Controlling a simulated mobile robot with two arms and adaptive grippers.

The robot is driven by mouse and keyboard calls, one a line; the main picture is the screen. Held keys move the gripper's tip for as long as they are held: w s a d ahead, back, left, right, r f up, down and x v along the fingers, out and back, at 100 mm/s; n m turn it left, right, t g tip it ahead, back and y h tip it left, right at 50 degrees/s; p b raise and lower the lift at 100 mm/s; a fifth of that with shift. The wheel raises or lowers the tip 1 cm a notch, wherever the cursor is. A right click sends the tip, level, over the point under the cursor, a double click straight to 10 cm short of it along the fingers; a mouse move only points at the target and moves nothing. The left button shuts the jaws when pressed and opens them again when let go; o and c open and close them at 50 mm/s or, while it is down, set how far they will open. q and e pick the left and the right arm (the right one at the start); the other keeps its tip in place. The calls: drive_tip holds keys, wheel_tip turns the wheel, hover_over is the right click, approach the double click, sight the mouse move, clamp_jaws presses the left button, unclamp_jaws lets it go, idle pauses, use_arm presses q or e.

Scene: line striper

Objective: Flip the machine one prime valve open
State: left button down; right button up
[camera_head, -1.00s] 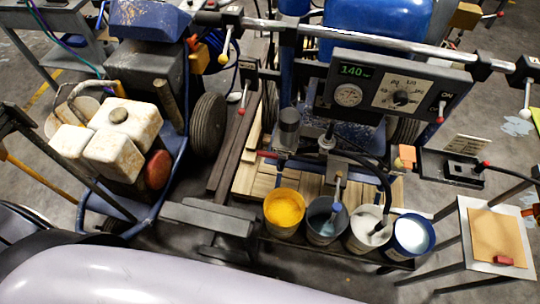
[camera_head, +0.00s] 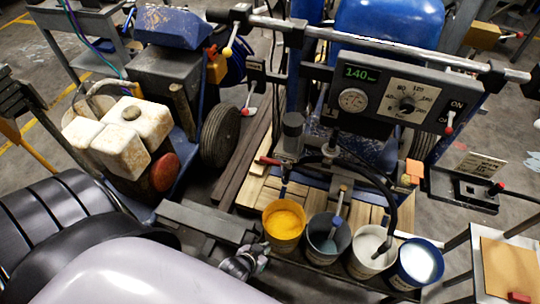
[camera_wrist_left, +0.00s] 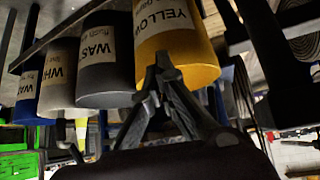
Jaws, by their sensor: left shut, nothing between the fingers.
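The line striper (camera_head: 400,95) fills the right of the head view, with a control panel reading 140. A small red-handled lever (camera_head: 269,161) sits beside the pump (camera_head: 292,135), above the yellow bucket (camera_head: 284,225); it may be the prime valve, but I cannot read a label or tell its position. My left gripper (camera_head: 248,262) is shut and empty, low in front of the yellow bucket. My right gripper is not seen.
Buckets of grey (camera_head: 326,240), white (camera_head: 370,250) and blue (camera_head: 417,265) stand right of the yellow one. Another machine with a dirty white engine (camera_head: 130,125) stands left. A side table (camera_head: 505,265) is at right. A grey bar (camera_head: 195,215) lies left of the buckets.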

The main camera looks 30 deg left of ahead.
use_arm(q)
drive_tip(key=w+a+r+n+t+y+b, duration=0.1)
drive_tip(key=w+a+r+t+b, duration=0.1)
drive_tip(key=r, duration=0.7)
drive_tip(key=w+a+r+n+t+y+b, duration=0.1)
drive_tip(key=w+a+r, duration=0.3)
drive_tip(key=r, duration=0.5)
drive_tip(key=w+a+r+n+t+y+b, duration=0.1)
drive_tip(key=w+a+r+t+b, duration=0.1)
drive_tip(key=r, duration=0.7)
drive_tip(key=shift+w+a+r+t+y+b, duration=0.35)
drive_tip(key=shift+w+a+t, duration=0.2)
drive_tip(key=shift+w+t, duration=0.4)
hover_over(266, 158)
drive_tip(key=s+d, duration=0.1)
wheel_tip(266, 158, down, 2)
drive_tip(key=shift+s+d+f, duration=0.15)
drive_tip(key=shift+s+f, duration=0.05)
drive_tip(key=shift+f, duration=0.9)
drive_tip(key=shift+s+d+f, duration=0.1)
drive_tip(key=shift+s+f, duration=0.05)
drive_tip(key=shift+f, duration=0.95)
drive_tip(key=shift+a+f, duration=0.15)
drive_tip(key=shift+f, duration=0.05)
